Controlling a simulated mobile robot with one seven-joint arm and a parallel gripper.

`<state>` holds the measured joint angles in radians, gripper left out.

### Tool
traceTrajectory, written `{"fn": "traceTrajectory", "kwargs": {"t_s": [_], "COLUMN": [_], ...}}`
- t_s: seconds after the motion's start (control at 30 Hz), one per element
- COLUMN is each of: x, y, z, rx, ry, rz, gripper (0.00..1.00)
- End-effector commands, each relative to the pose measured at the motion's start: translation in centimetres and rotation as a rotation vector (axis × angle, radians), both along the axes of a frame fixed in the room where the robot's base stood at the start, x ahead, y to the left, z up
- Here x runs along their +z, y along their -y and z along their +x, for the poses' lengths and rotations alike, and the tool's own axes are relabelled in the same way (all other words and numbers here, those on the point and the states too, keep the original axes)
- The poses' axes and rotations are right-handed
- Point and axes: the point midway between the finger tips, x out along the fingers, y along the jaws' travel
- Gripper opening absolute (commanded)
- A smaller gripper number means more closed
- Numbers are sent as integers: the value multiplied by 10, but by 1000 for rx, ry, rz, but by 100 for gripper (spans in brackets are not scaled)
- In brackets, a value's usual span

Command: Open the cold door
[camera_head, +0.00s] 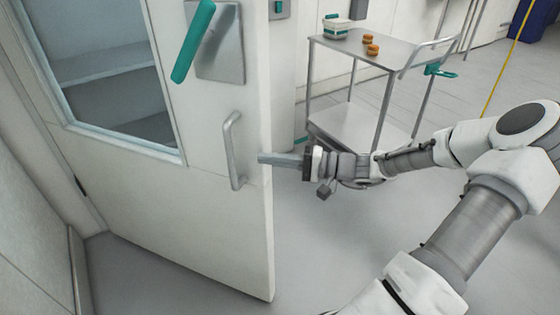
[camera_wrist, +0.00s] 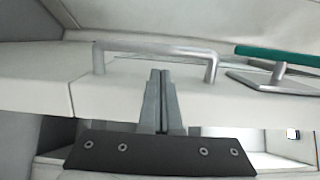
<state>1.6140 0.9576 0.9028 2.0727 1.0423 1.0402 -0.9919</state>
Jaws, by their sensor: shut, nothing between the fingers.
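The cold door (camera_head: 215,225) is a thick white panel with a window, seen at left in the head view. It stands swung out, its free edge facing right with open floor beyond. It carries a vertical grey pull handle (camera_head: 231,150) and a teal lever (camera_head: 193,40) on a steel plate (camera_head: 219,45). My gripper (camera_head: 262,159) is shut and empty, its fingertips at the door's free edge, right of the handle. In the wrist view, my gripper (camera_wrist: 160,75) points at the door edge (camera_wrist: 200,98), below the handle (camera_wrist: 155,48). I cannot tell whether it touches.
A steel cart (camera_head: 355,48) stands behind, to the right of the door, with a white tub (camera_head: 336,28) and small orange-brown items (camera_head: 371,45) on top. Grey floor (camera_head: 330,245) is clear around the door's lower edge. A wall (camera_head: 25,210) closes off the left.

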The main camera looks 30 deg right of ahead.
Motion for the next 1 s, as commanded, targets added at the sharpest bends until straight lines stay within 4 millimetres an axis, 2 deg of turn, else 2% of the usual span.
{"fn": "traceTrajectory", "kwargs": {"t_s": [0.1,0.33,0.83,1.0], "x": [-2,-1,0,0], "y": [-17,-35,-39,-49], "z": [15,32,35,37], "rx": [3,1,1,12], "ry": [0,-1,-1,-1], "rz": [1,2,1,3], "gripper": [0,0,0,0]}}
